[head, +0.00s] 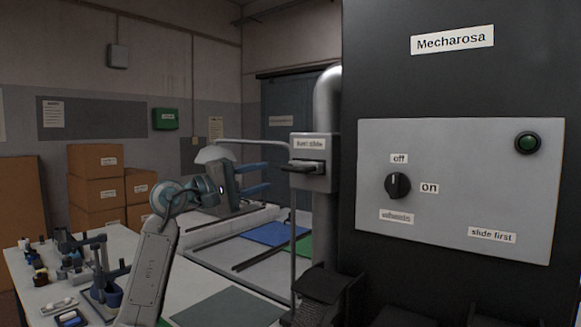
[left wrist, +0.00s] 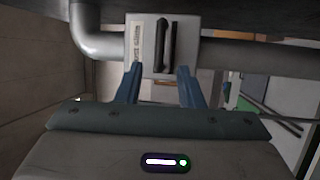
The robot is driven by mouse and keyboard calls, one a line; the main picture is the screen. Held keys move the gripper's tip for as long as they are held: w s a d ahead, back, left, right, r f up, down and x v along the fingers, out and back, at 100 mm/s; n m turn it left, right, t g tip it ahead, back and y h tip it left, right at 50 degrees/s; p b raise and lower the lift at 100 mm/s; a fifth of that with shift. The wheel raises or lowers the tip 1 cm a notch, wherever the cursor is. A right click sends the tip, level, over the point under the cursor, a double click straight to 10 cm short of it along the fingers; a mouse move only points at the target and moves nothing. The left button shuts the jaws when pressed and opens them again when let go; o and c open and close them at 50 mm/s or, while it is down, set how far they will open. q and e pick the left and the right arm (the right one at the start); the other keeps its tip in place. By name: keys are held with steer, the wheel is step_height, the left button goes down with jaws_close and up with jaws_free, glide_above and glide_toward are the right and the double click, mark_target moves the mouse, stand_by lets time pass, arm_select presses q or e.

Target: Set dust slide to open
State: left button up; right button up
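The dust slide (head: 313,145) is a grey box on the vertical pipe in the head view, with a label on its upper part. Its dark handle (head: 305,167) sticks out toward the left. In the left wrist view the dust slide (left wrist: 188,50) is straight ahead, and its dark handle (left wrist: 168,45) lies ahead of the space between my fingers. My left gripper (head: 264,178) is open, its blue fingers apart and pointing at the slide, short of the handle. It also shows in the left wrist view (left wrist: 160,85). My right gripper is not in view.
A dark cabinet with a grey panel (head: 460,240) stands at the right, with a rotary knob (head: 398,185) and a green button (head: 527,142). A lamp arm (head: 250,142) reaches above my left gripper. A workbench (head: 210,306) with tools lies below. Cardboard boxes (head: 96,190) are stacked behind.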

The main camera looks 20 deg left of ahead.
mark_target(289, 170)
arm_select(q)
steer(key=p+x, duration=0.3)
steer(key=x, duration=0.5)
steer(key=shift+s+r+p, duration=0.1)
steer(key=shift+r+p, duration=0.05)
steer(key=shift+p, duration=0.2)
steer(key=shift+w+d, duration=0.4)
steer(key=shift+w, duration=0.05)
jaws_close()
